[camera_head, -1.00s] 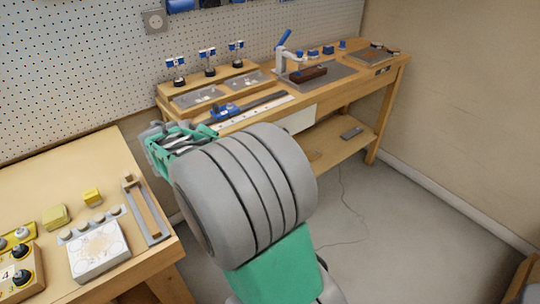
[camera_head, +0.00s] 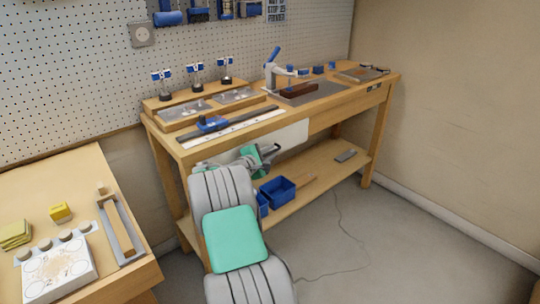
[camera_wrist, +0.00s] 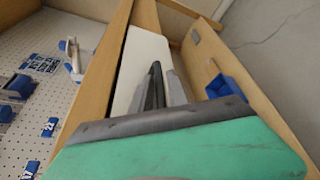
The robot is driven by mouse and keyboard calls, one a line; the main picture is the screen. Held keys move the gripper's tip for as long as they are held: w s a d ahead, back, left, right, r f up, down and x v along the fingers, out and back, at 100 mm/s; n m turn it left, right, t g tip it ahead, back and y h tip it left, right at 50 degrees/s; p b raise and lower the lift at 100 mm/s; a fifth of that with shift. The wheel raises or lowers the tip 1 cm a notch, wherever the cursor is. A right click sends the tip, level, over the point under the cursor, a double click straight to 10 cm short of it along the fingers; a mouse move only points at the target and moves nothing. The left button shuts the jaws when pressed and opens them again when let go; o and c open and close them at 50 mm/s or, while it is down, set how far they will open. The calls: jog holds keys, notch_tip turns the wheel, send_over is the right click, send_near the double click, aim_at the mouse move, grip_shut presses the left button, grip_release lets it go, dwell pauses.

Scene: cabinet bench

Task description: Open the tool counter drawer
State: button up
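The tool counter (camera_head: 192,157) is a wooden bench against the pegboard wall. A white front panel (camera_head: 292,138), which looks like the drawer's front, sits under its top and appears flush with the bench; no handle shows. The white panel also shows in the wrist view (camera_wrist: 146,57). My gripper (camera_head: 270,150) is in front of this panel, low and near its middle. In the wrist view, my gripper's fingers (camera_wrist: 158,82) point along the white panel and look close together, but the gap between them is not clear. Whether they touch the panel cannot be told. Nothing held is visible.
Blue bins (camera_head: 278,190) and a grey flat item (camera_head: 345,155) sit on the lower shelf (camera_head: 320,177). Tools and fixtures stand on the counter top. A second table (camera_head: 120,280) is at the left. The floor (camera_head: 400,240) at right is mostly clear, with a thin cable.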

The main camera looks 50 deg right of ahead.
jog(key=shift+c, duration=0.2)
grip_shut()
dwell(1.3)
